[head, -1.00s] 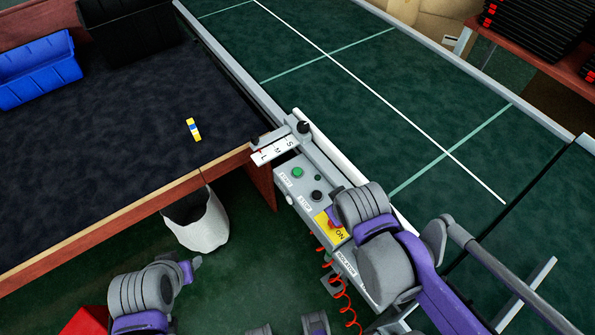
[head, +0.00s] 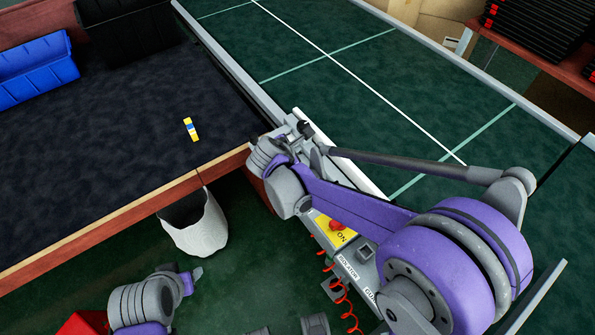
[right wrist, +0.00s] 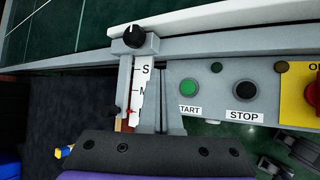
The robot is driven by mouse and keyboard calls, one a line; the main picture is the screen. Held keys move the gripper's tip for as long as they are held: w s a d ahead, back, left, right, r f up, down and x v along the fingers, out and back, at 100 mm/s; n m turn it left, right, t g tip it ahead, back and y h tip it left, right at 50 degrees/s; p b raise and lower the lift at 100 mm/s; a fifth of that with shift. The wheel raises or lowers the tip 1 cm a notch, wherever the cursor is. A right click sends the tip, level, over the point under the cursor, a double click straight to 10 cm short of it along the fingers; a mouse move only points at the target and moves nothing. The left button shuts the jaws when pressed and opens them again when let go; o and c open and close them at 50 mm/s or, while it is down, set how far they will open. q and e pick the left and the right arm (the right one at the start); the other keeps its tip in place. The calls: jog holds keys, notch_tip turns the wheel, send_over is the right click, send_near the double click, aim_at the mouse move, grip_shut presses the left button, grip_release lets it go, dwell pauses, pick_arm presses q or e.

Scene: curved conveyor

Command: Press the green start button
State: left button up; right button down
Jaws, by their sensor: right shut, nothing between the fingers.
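The green start button (right wrist: 189,87) is on the grey control panel (right wrist: 215,72) in the right wrist view, above a START label partly covered at its left. My right gripper (right wrist: 168,68) is shut and empty, its grey fingers just left of the button in that view. I cannot tell their height above the panel. In the head view my right wrist covers the button, and the fingers are not clear. My left gripper (head: 196,273) shows small at the lower left, away from the panel; its jaws are unclear.
A black stop button (right wrist: 246,88) sits right of the green one. An S-M-L scale (right wrist: 145,85) with a black knob (right wrist: 134,36) stands left of the fingers. A red switch on a yellow plate (head: 343,238) is further along the panel. A red coiled cable (head: 343,292) hangs beside it.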

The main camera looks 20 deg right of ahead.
notch_tip(320, 180, down, 9)
jog(key=b, duration=0.6)
jog(key=shift+r, duration=0.1)
dwell(1.9)
jog(key=shift+f+b, duration=0.4)
jog(key=shift+b, duration=0.1)
jog(key=shift+f+b, duration=0.3)
jog(key=shift+f, duration=0.15)
dwell(0.4)
jog(key=shift+r, duration=0.1)
jog(key=shift+r+p, duration=0.55)
jog(key=shift+r, duration=0.2)
